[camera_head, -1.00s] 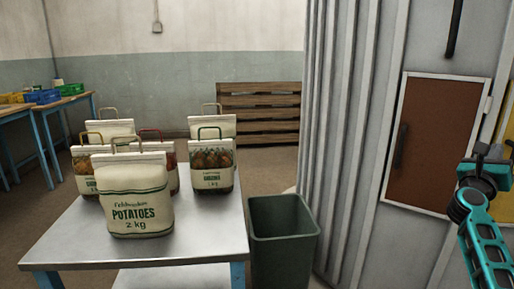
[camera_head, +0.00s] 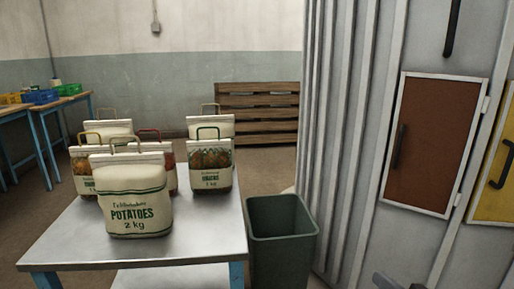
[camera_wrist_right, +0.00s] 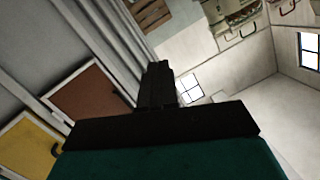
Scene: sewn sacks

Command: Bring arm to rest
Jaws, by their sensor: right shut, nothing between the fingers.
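My right gripper (camera_wrist_right: 158,85) is in the right wrist view, its dark fingers together with nothing between them. In the head view only a small grey piece at the bottom edge, in front of the grey cabinet, may be part of it. It is well apart from the sacks and touches nothing that I can see. My left gripper is not in view. Several sewn sacks with handles stand upright on the metal table (camera_head: 85,247). The potato sack (camera_head: 135,197) is in front, and a sack with a green handle (camera_head: 210,165) stands to its right.
A dark green bin (camera_head: 281,235) stands right of the table. The grey cabinet fills the right side, with a brown door (camera_head: 428,150) and a yellow door (camera_head: 493,185). A wooden pallet (camera_head: 258,113) leans at the back wall. Crates (camera_head: 42,97) sit on side tables.

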